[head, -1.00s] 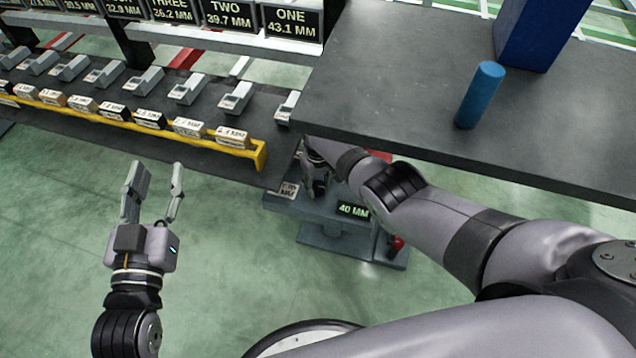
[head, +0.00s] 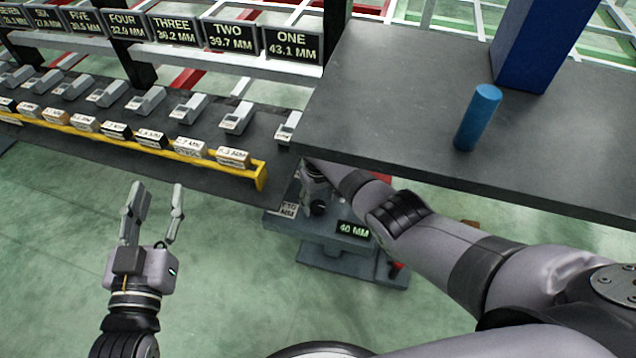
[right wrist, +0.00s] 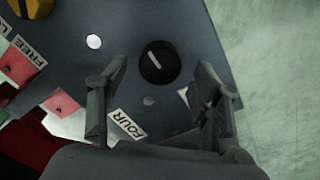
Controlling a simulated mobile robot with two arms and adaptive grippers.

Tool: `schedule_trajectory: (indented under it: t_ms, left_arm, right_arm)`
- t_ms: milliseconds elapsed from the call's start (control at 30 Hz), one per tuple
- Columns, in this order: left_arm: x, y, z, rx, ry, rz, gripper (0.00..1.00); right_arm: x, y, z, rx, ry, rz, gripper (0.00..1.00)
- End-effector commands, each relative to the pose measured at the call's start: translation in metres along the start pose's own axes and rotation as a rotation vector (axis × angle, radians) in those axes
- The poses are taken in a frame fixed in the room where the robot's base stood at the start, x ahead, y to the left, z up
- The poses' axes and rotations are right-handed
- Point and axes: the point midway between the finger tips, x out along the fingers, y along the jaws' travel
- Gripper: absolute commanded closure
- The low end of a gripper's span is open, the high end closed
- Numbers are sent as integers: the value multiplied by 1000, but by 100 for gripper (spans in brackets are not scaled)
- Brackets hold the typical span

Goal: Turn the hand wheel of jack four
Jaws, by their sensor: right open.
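A round black knob (right wrist: 159,62) with a white line sits on a dark plate (right wrist: 190,25), with a label reading FOUR (right wrist: 127,125) near it. The knob also shows in the head view (head: 318,208), on the jack stand with the 40 MM display (head: 353,229). My right gripper (right wrist: 165,85) is open. Its fingers appear on either side below the knob in the wrist view, with nothing between them; contact cannot be told. In the head view the right gripper is partly hidden by the table edge. My left gripper (head: 155,200) is open and empty above the floor.
A dark table (head: 420,110) with a blue cylinder (head: 478,118) and blue post (head: 540,45) overhangs my right arm. A rack of labelled blocks with a yellow rail (head: 130,135) is at left. A yellow part (right wrist: 30,5) and FREE label (right wrist: 22,46) lie beside the knob.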

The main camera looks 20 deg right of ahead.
Motion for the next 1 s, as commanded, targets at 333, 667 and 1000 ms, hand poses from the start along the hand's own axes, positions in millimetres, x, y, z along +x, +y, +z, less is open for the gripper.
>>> schedule_trajectory:
  t_ms: [333,667,1000]
  left_arm:
    - [0,0,-1,0,2,0,60]
    - [0,0,-1,-1,2,0,60]
    - [0,0,-1,0,3,0,60]
  right_arm:
    - [-62,0,0,-1,4,1,41]
    - [-100,0,1,1,0,1,41]
    - [-101,0,1,1,0,1,41]
